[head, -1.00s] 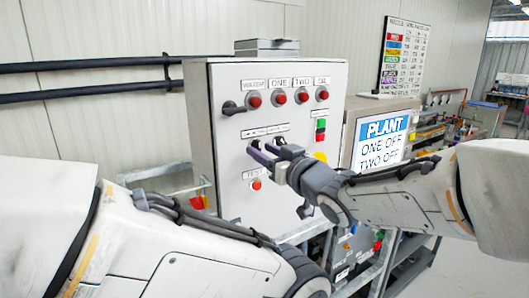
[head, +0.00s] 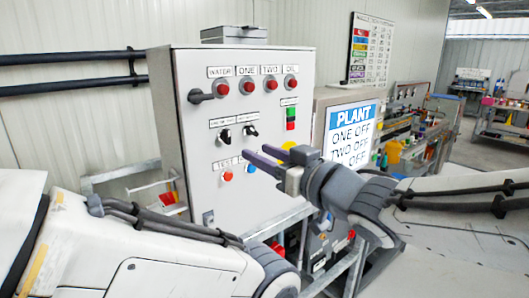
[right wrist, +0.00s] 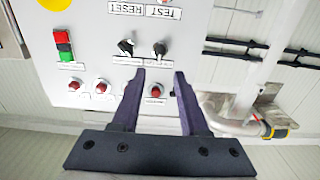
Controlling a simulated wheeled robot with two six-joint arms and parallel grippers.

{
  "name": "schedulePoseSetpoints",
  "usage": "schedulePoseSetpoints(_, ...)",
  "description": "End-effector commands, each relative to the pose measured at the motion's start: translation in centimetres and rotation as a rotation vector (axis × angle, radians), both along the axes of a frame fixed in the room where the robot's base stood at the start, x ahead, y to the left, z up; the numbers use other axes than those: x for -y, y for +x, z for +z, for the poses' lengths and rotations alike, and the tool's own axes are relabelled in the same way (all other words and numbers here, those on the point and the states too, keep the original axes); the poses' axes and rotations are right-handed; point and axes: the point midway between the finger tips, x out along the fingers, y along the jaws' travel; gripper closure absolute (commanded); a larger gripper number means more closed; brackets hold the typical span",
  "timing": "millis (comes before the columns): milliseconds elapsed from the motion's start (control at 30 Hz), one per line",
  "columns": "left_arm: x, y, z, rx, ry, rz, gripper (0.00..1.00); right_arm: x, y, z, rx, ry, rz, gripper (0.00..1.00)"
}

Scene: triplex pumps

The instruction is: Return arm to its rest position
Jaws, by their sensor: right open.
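My right gripper (head: 256,156) is open and empty in front of the grey control panel (head: 192,165). It appears apart from the panel face, and its dark purple fingers point toward it. In the head view the fingers are below and right of two black selector knobs, the left one (head: 224,136) and the right one (head: 251,131). The right wrist view shows the panel upside down, with the open fingers (right wrist: 159,74) and nothing between them. My left arm enters at the lower left; its gripper is not visible.
Red lamps top the panel, with green and red buttons (head: 291,119) at its right. Red (head: 228,176) and blue (head: 251,168) buttons sit low. A PLANT sign (head: 352,134) stands right. Metal frame rails run below, near both arms.

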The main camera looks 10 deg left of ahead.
Motion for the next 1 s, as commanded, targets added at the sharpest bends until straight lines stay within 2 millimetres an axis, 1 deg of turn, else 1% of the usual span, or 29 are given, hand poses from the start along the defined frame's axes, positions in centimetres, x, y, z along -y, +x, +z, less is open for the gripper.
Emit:
schedulePoseSetpoints(267, 0.0, 0.0, 0.0, 0.0, 0.0, 0.0, 0.5, 0.1, -0.1, 0.0, -0.001, 0.001, 0.0, 0.56)
schedulePoseSetpoints(367, 0.0, 0.0, 0.0, 0.0, 0.0, 0.0, 0.5, 0.3, 0.0, -0.4, -0.01, -0.01, -0.012, 0.56)
schedulePoseSetpoints(467, 0.0, 0.0, 0.0, 0.0, 0.0, 0.0, 0.5, 1.2, 0.4, -2.4, -0.065, -0.065, -0.074, 0.56)
schedulePoseSetpoints(567, 0.0, 0.0, 0.0, 0.0, 0.0, 0.0, 0.5, 3.2, 0.4, -6.6, -0.181, -0.181, -0.178, 0.56)
schedulePoseSetpoints(600, 0.0, 0.0, 0.0, 0.0, 0.0, 0.0, 0.5, 4.4, -0.1, -8.9, -0.245, -0.246, -0.221, 0.56)
schedulePoseSetpoints(633, 0.0, 0.0, 0.0, 0.0, 0.0, 0.0, 0.5, 5.3, -0.6, -10.7, -0.299, -0.298, -0.25, 0.56)
schedulePoseSetpoints(667, 0.0, 0.0, 0.0, 0.0, 0.0, 0.0, 0.5, 6.2, -1.4, -12.5, -0.355, -0.354, -0.275, 0.56)
schedulePoseSetpoints(700, 0.0, 0.0, 0.0, 0.0, 0.0, 0.0, 0.5, 7.5, -2.7, -14.9, -0.434, -0.428, -0.298, 0.56)
schedulePoseSetpoints(733, 0.0, 0.0, 0.0, 0.0, 0.0, 0.0, 0.5, 8.5, -3.9, -16.7, -0.495, -0.486, -0.313, 0.56)
schedulePoseSetpoints(767, 0.0, 0.0, 0.0, 0.0, 0.0, 0.0, 0.5, 9.4, -5.2, -18.3, -0.554, -0.543, -0.322, 0.56)
schedulePoseSetpoints(800, 0.0, 0.0, 0.0, 0.0, 0.0, 0.0, 0.5, 10.6, -7.2, -20.2, -0.635, -0.615, -0.325, 0.56)
schedulePoseSetpoints(867, 0.0, 0.0, 0.0, 0.0, 0.0, 0.0, 0.5, 12.2, -10.3, -22.6, -0.75, -0.716, -0.312, 0.56)
schedulePoseSetpoints(900, 0.0, 0.0, 0.0, 0.0, 0.0, 0.0, 0.5, 13.1, -12.4, -23.9, -0.821, -0.776, -0.297, 0.56)
schedulePoseSetpoints(1000, 0.0, 0.0, 0.0, 0.0, 0.0, 0.0, 0.5, 14.9, -17.1, -25.9, -0.966, -0.896, -0.244, 0.56)
